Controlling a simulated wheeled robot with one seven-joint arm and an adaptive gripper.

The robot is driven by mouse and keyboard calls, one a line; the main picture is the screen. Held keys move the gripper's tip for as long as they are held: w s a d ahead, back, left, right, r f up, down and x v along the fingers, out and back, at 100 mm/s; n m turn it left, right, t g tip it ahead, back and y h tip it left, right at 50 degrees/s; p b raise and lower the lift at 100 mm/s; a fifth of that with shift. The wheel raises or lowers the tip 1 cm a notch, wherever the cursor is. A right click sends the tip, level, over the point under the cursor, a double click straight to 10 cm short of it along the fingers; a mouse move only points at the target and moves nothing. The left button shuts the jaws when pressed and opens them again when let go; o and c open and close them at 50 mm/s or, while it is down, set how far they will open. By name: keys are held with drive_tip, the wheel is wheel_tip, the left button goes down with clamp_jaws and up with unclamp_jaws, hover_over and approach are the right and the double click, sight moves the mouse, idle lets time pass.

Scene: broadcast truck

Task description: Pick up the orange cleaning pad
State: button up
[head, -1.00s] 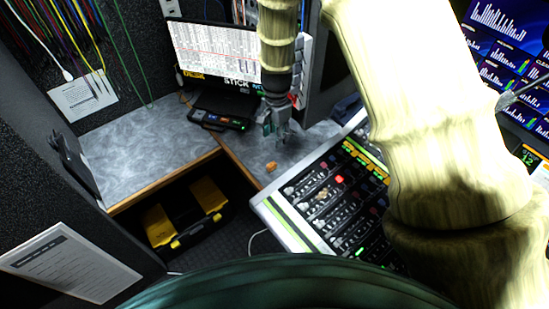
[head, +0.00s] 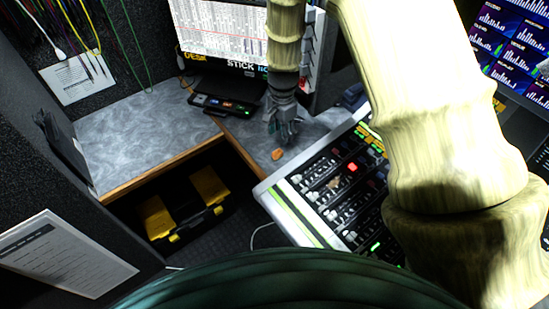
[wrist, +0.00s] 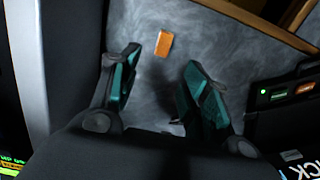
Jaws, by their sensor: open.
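The orange cleaning pad (head: 277,155) is a small block lying flat on the grey desk (head: 150,130), near the desk's front edge and beside the mixing console. In the wrist view the orange pad (wrist: 164,43) lies beyond the fingertips, roughly in line with the gap between them. My gripper (head: 280,142) is just behind the pad in the head view, above the desk. In the wrist view my gripper (wrist: 163,58) is open, with its two teal fingers apart and nothing between them. The pad is fully visible in the wrist view.
The mixing console (head: 325,190) stands close to the right of the pad. A black device with lit buttons (head: 222,105) sits left of my gripper. A monitor (head: 220,35) stands behind. A yellow and black toolbox (head: 185,205) is below the desk. The left desk is clear.

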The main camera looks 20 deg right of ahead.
sight(280, 151)
drive_tip(key=shift+s+a+f+p, duration=0.1)
drive_tip(key=shift+f+p, duration=0.6)
drive_tip(key=shift+f, duration=1.8)
drive_tip(key=shift+a+f+p, duration=0.1)
drive_tip(key=shift+f+p, duration=0.55)
drive_tip(key=shift+f, duration=1.85)
drive_tip(key=shift+c, duration=0.2)
drive_tip(key=c, duration=1)
